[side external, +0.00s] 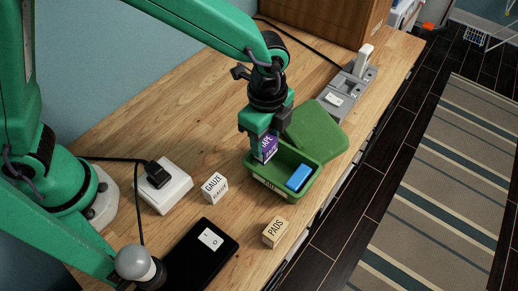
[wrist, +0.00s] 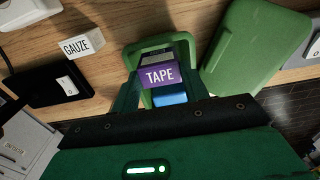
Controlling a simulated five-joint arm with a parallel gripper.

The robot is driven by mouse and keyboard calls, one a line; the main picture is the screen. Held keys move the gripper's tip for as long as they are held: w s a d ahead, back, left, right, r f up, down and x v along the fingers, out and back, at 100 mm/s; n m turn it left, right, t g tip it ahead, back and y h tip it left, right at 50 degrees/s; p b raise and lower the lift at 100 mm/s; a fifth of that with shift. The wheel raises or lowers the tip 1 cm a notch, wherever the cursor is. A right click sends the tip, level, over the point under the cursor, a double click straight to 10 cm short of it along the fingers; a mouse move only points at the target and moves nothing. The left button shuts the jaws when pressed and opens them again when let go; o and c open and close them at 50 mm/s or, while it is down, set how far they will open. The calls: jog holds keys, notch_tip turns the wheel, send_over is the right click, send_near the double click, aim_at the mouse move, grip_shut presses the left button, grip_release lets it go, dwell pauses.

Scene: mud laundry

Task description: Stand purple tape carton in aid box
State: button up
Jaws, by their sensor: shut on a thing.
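The purple tape carton (side external: 267,148) is held in my gripper (side external: 266,137), upright over the left part of the green aid box. It also shows in the wrist view (wrist: 159,76) with its TAPE label facing the camera. The aid box (side external: 310,187) stands open on the counter, and its rim shows around the carton in the wrist view (wrist: 187,40). A blue block (side external: 299,178) lies in the right part of the box. My gripper is shut on the carton. I cannot tell whether the carton's lower end touches the box floor.
The green lid (side external: 318,132) lies behind the box. A white gauze carton (side external: 214,187) and a cream pads carton (side external: 275,232) stand left and in front. A black switch pad (side external: 190,262), a white socket block (side external: 170,191) and a grey power strip (side external: 338,98) are also on the counter.

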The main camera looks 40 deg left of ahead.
jog(key=shift+f, duration=1.2)
dwell(0.3)
jog(key=o, duration=0.9)
jog(key=shift+c, duration=0.2)
jog(key=c, duration=0.4)
jog(key=shift+r, duration=0.15)
jog(key=shift+r, duration=3.85)
